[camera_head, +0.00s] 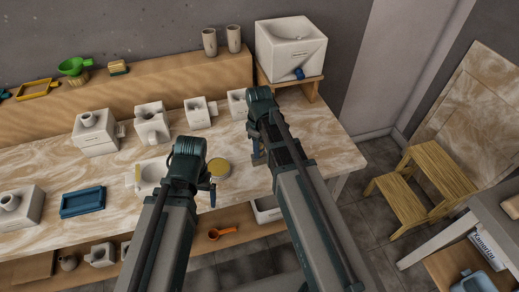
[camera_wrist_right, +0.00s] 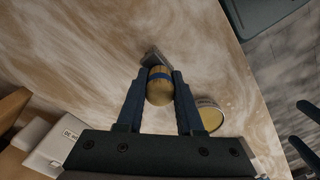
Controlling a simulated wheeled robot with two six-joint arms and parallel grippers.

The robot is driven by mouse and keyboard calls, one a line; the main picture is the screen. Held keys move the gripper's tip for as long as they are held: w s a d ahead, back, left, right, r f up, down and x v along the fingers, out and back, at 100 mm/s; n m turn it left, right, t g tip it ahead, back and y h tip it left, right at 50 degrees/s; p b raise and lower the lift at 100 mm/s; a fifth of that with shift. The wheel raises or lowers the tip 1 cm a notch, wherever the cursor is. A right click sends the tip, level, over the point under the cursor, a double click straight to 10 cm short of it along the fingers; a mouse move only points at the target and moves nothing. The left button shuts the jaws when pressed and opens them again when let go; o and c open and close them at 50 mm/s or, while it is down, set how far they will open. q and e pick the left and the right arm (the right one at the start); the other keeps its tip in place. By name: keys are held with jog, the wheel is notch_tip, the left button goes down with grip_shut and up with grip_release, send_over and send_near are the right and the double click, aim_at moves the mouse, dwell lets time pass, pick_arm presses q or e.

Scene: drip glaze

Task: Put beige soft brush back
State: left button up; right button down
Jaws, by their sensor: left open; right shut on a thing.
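The brush (camera_wrist_right: 160,94) sits between the blue fingers of my right gripper (camera_wrist_right: 159,76) in the right wrist view. Its rounded, tan wooden end faces the camera, with a blue band around it and a grey flat part beyond. My right gripper is shut on it above the marbled tabletop. In the head view my right gripper (camera_head: 257,155) points down over the right part of the table, and I cannot make out the brush there. My left gripper (camera_head: 212,194) is open near the table's front edge, mostly hidden behind its wrist.
A round yellow-topped tin (camera_head: 219,168) stands between the grippers; it also shows in the right wrist view (camera_wrist_right: 210,115). White blocks (camera_head: 97,134) with vessels and a blue tray (camera_head: 83,201) stand to the left. A white box (camera_head: 290,48) is at the back. Bare tabletop (camera_head: 322,143) lies right.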

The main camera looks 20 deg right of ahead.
jog(key=c, duration=1)
grip_release()
jog(key=shift+f, duration=0.2)
jog(key=o, duration=0.5)
jog(key=shift+r, duration=0.1)
jog(key=shift+c, duration=0.2)
notch_tip(320, 180, up, 12)
jog(key=p, duration=1.2)
jog(key=s+a+m+h, duration=0.1)
jog(key=s+a+m, duration=0.4)
jog(key=s+a, duration=0.5)
jog(key=s, duration=0.4)
jog(key=shift+a+r+m, duration=0.2)
jog(key=shift+a+m, duration=0.1)
jog(key=shift+s, duration=0.1)
